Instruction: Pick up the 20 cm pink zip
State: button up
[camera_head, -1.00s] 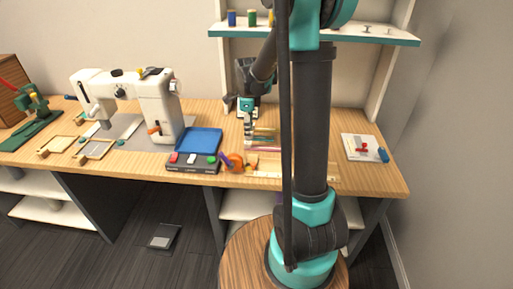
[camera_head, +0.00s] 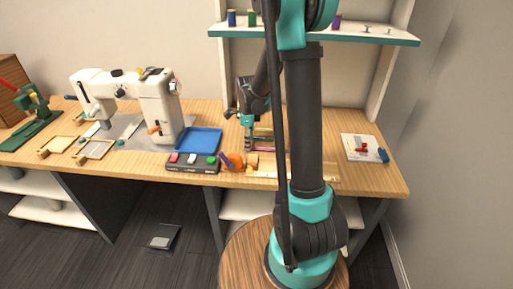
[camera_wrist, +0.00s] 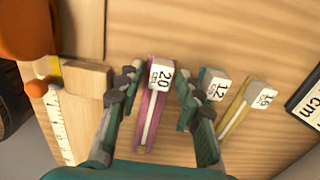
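The pink zip (camera_wrist: 151,122) with a white 20 cm tag (camera_wrist: 161,75) lies on the wooden table in the wrist view. My gripper (camera_wrist: 158,88) is open, with one finger on each side of this zip and gaps between. I cannot tell its exact height above the table. A teal zip tagged 12 (camera_wrist: 213,84) lies to the right, partly hidden by the right finger. A yellow zip tagged 16 (camera_wrist: 238,112) lies farther right. In the head view my gripper (camera_head: 248,143) is small, over the zip area behind my arm.
A wooden block (camera_wrist: 87,78), an orange object (camera_wrist: 28,28) and a white ruler (camera_wrist: 60,125) lie left of the zips. In the head view, a blue tray (camera_head: 199,141) and sewing machine (camera_head: 155,105) stand left. A white card (camera_head: 362,148) lies right.

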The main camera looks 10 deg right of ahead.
grip_shut()
